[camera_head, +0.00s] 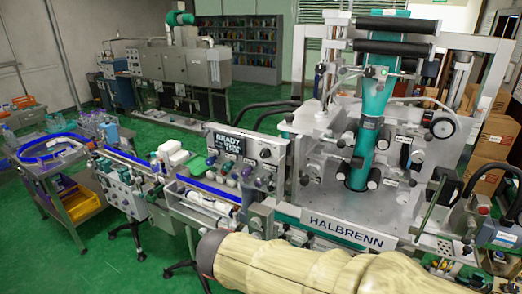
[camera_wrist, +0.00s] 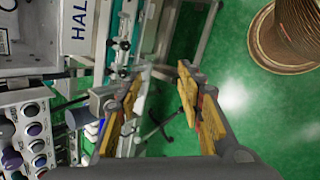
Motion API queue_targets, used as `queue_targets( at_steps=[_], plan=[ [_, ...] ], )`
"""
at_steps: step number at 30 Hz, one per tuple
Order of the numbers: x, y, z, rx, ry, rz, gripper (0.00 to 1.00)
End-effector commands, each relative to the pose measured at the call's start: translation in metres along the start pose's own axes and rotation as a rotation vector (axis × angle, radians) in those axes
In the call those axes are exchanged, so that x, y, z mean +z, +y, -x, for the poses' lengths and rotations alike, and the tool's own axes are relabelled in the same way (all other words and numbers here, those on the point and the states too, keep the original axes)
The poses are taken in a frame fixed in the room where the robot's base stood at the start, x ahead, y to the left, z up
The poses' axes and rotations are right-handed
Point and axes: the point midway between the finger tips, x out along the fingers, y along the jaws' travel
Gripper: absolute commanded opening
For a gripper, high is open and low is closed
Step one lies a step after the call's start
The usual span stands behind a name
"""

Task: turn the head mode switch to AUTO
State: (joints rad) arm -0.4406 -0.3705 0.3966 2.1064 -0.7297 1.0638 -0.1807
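Several knobs and buttons (camera_wrist: 35,130) also show at the left edge of the wrist view. Their labels are too small to read, so I cannot tell which one is the head mode switch or how it is set. My gripper (camera_wrist: 160,74) is open and empty in the wrist view, with its yellow-padded fingers apart. It lies to the right of the knobs in that view, not touching them.
The HALBRENN machine (camera_head: 345,231) fills the right of the head view, and a conveyor (camera_head: 205,187) runs left from it. A cream ribbed shape (camera_head: 300,265) covers the bottom. A brown ribbed roll (camera_wrist: 292,38) stands on green floor (camera_wrist: 245,115) in the wrist view.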

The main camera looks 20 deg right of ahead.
Motion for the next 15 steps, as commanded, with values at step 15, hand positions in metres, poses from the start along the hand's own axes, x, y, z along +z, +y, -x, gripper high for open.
queue_targets(
  at_steps=[15],
  plan=[
    [-0.074,0.217,0.104,0.748,-0.537,0.823,0.37]
  ],
)
